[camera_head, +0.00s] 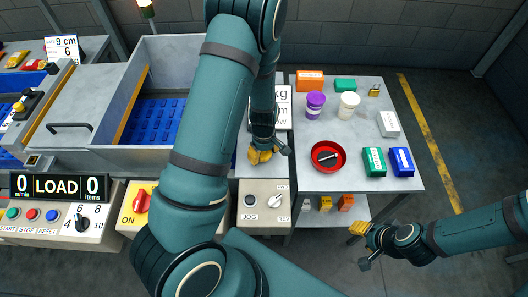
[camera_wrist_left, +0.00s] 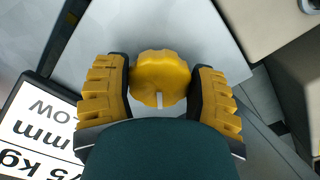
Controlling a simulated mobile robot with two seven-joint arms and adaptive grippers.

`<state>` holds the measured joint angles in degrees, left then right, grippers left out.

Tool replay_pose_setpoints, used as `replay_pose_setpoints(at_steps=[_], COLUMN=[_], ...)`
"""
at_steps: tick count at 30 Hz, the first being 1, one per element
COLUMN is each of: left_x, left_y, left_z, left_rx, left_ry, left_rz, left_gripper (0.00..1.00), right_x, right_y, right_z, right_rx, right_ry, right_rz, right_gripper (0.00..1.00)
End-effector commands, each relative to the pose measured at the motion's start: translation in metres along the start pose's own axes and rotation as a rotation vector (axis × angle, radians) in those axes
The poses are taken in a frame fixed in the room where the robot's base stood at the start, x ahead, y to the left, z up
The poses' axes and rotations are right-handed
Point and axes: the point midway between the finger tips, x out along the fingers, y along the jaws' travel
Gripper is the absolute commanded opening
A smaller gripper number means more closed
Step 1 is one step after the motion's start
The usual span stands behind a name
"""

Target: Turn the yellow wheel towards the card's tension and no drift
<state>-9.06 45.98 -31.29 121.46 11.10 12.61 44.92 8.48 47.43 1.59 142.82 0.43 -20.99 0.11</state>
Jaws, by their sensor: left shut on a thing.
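The yellow wheel (camera_wrist_left: 160,78) shows in the left wrist view, with a knobbed rim and a pale mark at its lower edge. My left gripper (camera_wrist_left: 162,100) has its yellow ribbed fingers on either side of the wheel and is shut on it. In the head view the left gripper (camera_head: 262,155) is low beside the grey machine, and I cannot pick out the wheel there. The white card (camera_head: 284,108) is partly behind my arm; it also shows in the left wrist view (camera_wrist_left: 35,128), cut off. My right gripper (camera_head: 362,246) is away at the lower right, its finger opening unclear.
A grey table (camera_head: 336,182) right of the card holds a red bowl (camera_head: 328,156), cups and several boxes. A control box (camera_head: 264,206) with a JOG button is just below my left gripper. A blue-floored machine bed (camera_head: 155,121) lies left of my arm.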

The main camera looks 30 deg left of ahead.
Motion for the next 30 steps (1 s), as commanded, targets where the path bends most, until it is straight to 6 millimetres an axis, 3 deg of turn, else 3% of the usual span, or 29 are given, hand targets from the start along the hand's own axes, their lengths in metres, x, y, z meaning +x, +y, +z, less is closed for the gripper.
replay_pose_setpoints(at_steps=[18, 19, 21, 30], left_x=[-0.0009, -0.0009, -0.0008, -0.0006], left_y=[0.0008, 0.0007, 0.0007, 0.0002], left_z=[-0.001, -0.001, -0.001, -0.0003], left_rx=[0.045, 0.045, 0.045, 0.045], left_ry=[0.002, 0.002, 0.002, 0.001], left_rz=[0.003, 0.003, 0.003, 0.001], left_gripper=[0.24, 0.69, 0.93, 0.93], right_x=[0.0004, 0.0004, 0.0004, 0.0005], right_y=[0.0001, 0.0001, 0.0001, 0.0002], right_z=[0.0, 0.0, 0.0, 0.0001], right_rx=[0.0, 0.0, 0.0, 0.0], right_ry=[0.0, 0.0, 0.0, 0.0], right_rz=[0.0, 0.0, 0.0, 0.0], right_gripper=[0.47, 0.47, 0.47, 0.47])
